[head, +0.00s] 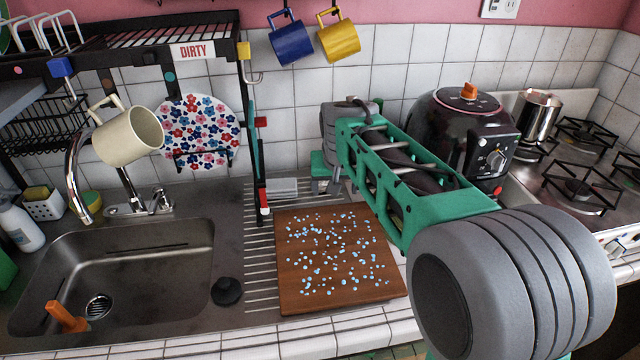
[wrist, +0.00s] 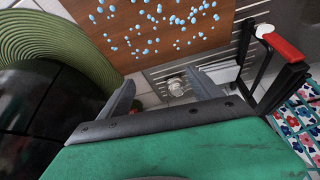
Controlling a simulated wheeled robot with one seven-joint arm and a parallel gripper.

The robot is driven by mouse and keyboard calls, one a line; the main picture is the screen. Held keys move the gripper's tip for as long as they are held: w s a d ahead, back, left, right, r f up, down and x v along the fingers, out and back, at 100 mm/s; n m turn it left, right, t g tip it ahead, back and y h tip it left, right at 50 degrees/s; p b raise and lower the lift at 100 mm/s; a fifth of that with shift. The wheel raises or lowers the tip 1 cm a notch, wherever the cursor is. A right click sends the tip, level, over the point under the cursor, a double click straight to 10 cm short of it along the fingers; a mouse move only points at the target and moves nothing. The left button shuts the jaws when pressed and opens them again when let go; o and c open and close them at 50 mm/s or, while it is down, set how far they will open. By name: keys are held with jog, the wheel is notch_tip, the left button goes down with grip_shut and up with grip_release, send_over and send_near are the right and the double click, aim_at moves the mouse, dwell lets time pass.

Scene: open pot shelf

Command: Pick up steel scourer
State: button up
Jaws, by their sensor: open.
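My gripper (head: 326,186) hangs behind the cutting board in the head view, fingers down. In the wrist view, my gripper (wrist: 164,88) has its two grey fingers spread apart with nothing held. A small silvery round thing (wrist: 175,87), which looks like the steel scourer, lies on the counter below and between the fingers. It appears apart from both fingers. I cannot make it out in the head view, where my gripper and arm cover that area.
A brown cutting board (head: 335,265) with pale blue spots lies in front. A grey flat block (head: 283,187) is left of my gripper, near the rack post (head: 258,150). A dark cooker (head: 465,130) stands right. The sink (head: 120,270) is at left.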

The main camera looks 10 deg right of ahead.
jog(key=shift+o, duration=0.6)
jog(key=w+a+f, duration=0.1)
jog(key=w+f, duration=0.1)
jog(key=w, duration=0.9)
jog(key=shift+w+f+m+t+h, duration=0.2)
jog(key=shift+f+m+t+h, duration=0.1)
jog(key=shift+m, duration=0.1)
jog(key=x, duration=0.3)
jog(key=p+x, duration=0.1)
jog(key=x, duration=0.3)
jog(key=shift+w+a+f, duration=0.15)
jog(key=shift+w+f, duration=0.05)
jog(key=shift+w, duration=0.2)
jog(key=c, duration=1.4)
jog(key=shift+r, duration=0.15)
